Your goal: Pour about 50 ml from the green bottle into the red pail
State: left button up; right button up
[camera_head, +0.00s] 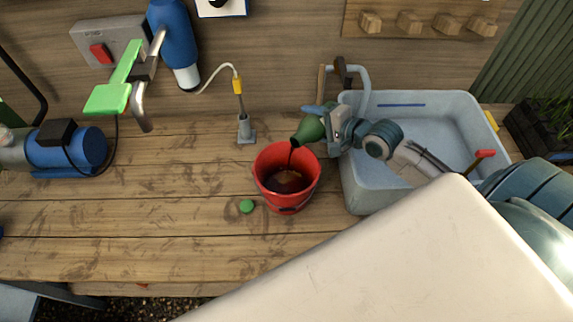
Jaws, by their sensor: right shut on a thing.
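The red pail (288,199) stands on the wooden bench, left of the sink, with dark liquid inside. The green bottle (307,130) is tilted with its mouth down to the left, above the pail's back rim. A thin dark stream runs from its mouth into the pail. My right gripper (331,125) is shut on the bottle and hides part of it. A small green cap (247,206) lies on the bench just left of the pail. My left gripper is not in view.
A pale blue sink basin (358,198) stands right of the pail, under my right arm. A small metal stand (246,131) with a yellow-tipped hose is behind the pail. A blue motor (75,148) sits at the left. The bench's front left is clear.

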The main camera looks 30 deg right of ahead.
dwell(0.6)
jog(key=shift+w+d+r+m+y+b, duration=0.3)
jog(key=shift+d+r+m+y+b, duration=0.2)
jog(key=shift+d+r+m+b, duration=0.25)
jog(key=shift+a+m, duration=0.15)
jog(key=shift+m, duration=0.1)
jog(key=shift+s+a+f+m+y, duration=0.2)
jog(key=shift+f+m+y, duration=0.2)
jog(key=shift+f+m, duration=0.15)
jog(key=shift+w, duration=0.1)
jog(key=shift+a+r+y, duration=0.1)
jog(key=shift+y, duration=0.2)
dwell(0.9)
